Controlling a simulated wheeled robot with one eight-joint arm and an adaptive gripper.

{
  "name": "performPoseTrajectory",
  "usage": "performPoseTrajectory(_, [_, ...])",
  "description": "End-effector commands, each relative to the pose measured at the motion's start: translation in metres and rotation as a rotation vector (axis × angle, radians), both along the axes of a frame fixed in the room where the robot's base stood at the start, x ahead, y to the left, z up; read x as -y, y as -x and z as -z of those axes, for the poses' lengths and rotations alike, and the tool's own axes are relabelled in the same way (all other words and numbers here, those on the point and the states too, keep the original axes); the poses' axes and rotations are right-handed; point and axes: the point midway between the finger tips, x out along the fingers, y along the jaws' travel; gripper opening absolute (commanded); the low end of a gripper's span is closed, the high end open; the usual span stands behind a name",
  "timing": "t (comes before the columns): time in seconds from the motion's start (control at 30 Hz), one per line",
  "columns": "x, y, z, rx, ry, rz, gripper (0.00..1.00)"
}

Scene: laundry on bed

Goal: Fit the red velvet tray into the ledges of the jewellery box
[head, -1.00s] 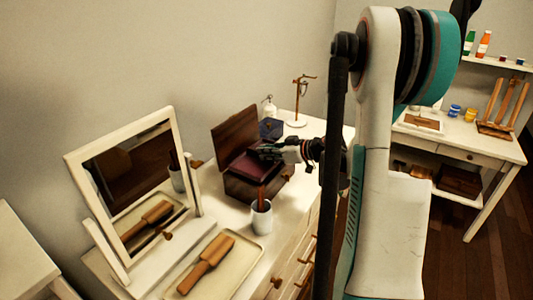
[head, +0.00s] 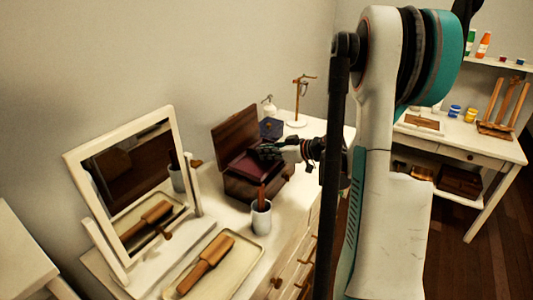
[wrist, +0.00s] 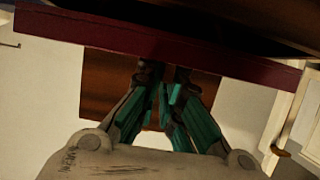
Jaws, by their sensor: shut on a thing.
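The dark wooden jewellery box (head: 240,189) stands on the white dresser with its lid (head: 236,135) raised at the back. The red velvet tray (head: 238,165) is at the box's open top. My gripper (head: 264,151) reaches in from the right and is shut on the tray's edge. In the wrist view, the tray (wrist: 190,53) spans the picture as a long, slightly slanted dark red strip, with my fingertips (wrist: 164,72) at its edge. I cannot tell whether the tray touches the ledges, which are hidden.
A mirror (head: 135,175) and a tray with a wooden brush (head: 240,262) are to the left and front. A jewellery stand (head: 298,122), a white bottle and a dark blue item (head: 271,128) are behind.

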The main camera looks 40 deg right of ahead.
Motion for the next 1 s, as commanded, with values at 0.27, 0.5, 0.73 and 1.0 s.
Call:
performPoseTrajectory(0.27, [0.0,0.0,0.003,0.0,0.0,0.0,0.0])
performPoseTrajectory(0.5, [0.0,0.0,0.008,0.0,0.0,0.0,0.0])
performPoseTrajectory(0.73, [0.0,0.0,0.013,0.0,0.0,0.0,0.0])
performPoseTrajectory(1.0, [0.0,0.0,0.02,0.0,0.0,0.0,0.0])
